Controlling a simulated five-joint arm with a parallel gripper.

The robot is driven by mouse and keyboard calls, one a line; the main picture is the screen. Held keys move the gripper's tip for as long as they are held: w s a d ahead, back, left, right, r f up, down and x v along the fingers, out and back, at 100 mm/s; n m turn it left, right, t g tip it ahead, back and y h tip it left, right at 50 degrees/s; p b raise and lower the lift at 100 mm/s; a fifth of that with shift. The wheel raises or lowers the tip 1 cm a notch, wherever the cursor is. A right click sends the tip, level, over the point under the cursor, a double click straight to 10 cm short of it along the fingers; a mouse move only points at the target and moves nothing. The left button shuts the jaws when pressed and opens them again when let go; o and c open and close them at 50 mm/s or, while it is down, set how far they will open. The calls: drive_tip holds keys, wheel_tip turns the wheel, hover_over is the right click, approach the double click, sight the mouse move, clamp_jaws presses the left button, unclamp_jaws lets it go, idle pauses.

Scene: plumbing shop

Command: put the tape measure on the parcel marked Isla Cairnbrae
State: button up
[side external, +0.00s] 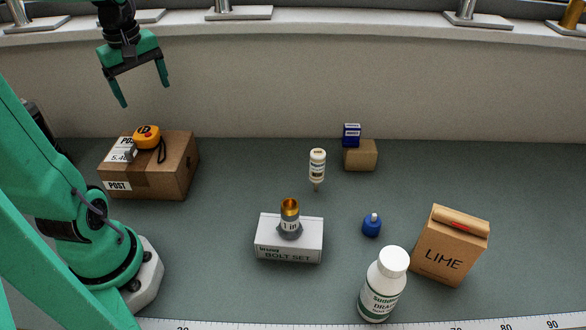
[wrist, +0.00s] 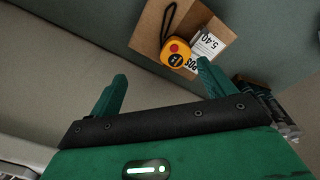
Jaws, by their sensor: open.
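The tape measure (side external: 147,137) is yellow-orange with a red button and a black strap. It lies on top of a brown cardboard parcel (side external: 170,175) at the left in the side external view. The parcel carries white labels reading POST and 5.40; no name can be read on it. In the wrist view the tape measure (wrist: 176,52) lies on the parcel (wrist: 150,25) beside the label, with its strap looped to one side. My gripper (side external: 146,96) is open and empty, above the parcel and apart from the tape measure. Its two fingers also show in the wrist view (wrist: 162,88).
A bolt set box (side external: 290,248) bears a brass-topped fitting (side external: 290,215). A LIME box (side external: 445,255), a white bottle (side external: 382,285), a blue bottle (side external: 372,226), a small vial (side external: 317,165) and a small carton (side external: 360,156) stand to the right. A wall ledge runs behind.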

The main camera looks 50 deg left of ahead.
drive_tip(key=d+m+t, duration=0.4)
drive_tip(key=d+m, duration=1.3)
drive_tip(key=d, duration=0.3)
drive_tip(key=shift+s+r+m+t+h, duration=0.2)
drive_tip(key=shift+m+t+h, duration=0.1)
drive_tip(key=shift+h, duration=0.1)
